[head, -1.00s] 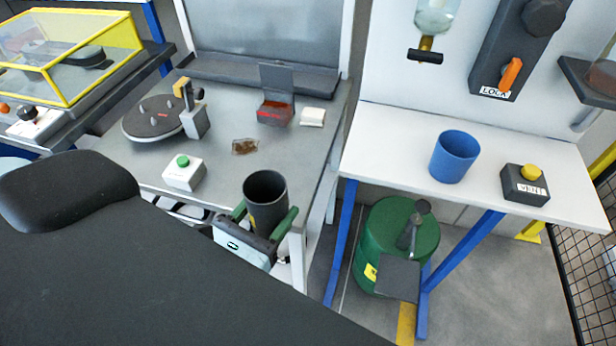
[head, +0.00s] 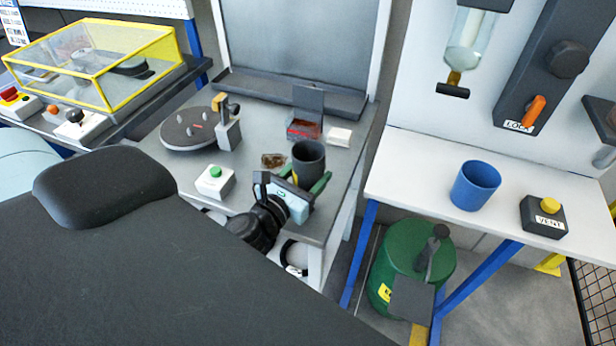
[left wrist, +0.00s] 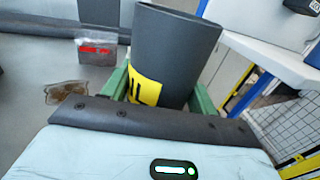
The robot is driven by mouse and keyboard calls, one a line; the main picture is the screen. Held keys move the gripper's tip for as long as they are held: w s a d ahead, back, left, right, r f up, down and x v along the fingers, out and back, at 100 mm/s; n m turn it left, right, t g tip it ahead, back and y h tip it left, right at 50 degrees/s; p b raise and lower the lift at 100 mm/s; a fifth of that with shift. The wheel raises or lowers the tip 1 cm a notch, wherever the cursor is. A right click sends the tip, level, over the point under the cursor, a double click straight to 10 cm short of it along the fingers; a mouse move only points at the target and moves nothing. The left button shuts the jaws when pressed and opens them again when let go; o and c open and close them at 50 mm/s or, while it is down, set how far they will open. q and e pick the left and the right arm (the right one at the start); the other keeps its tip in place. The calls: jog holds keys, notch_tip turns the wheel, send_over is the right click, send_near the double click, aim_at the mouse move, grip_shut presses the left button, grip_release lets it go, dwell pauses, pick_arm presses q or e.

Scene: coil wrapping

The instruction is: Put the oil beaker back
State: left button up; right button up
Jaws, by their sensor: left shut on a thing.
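The oil beaker (head: 309,158) is a dark grey cup with a yellow label. It is upright in the head view, over the right part of the grey table (head: 250,135). My left gripper (head: 307,180) has green fingers, one on each side of the beaker, and is shut on it. In the left wrist view the beaker (left wrist: 175,50) stands between the green fingers, leaning a little in the picture, with part of its yellow label showing. Its base is hidden, so I cannot tell whether it touches the table. My right gripper is not in view.
Beside the beaker lies a brown patch (head: 273,160). A green-button box (head: 215,182) and round plate (head: 190,128) are left. A blue cup (head: 475,186) stands on the white bench (head: 420,170).

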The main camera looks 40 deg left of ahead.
aim_at(310, 179)
pick_arm(q)
jog(key=shift+w+a+f, duration=0.1)
jog(key=shift+w+a, duration=0.1)
jog(key=shift+w, duration=0.25)
jog(key=shift+w, duration=0.1)
jog(key=shift+w+a, duration=0.15)
jog(key=shift+w, duration=0.05)
jog(key=f, duration=0.2)
jog(key=shift+w+a+f+b, duration=0.1)
jog(key=shift+w+f+b, duration=0.2)
jog(key=shift+b, duration=0.1)
jog(key=shift+f, duration=0.55)
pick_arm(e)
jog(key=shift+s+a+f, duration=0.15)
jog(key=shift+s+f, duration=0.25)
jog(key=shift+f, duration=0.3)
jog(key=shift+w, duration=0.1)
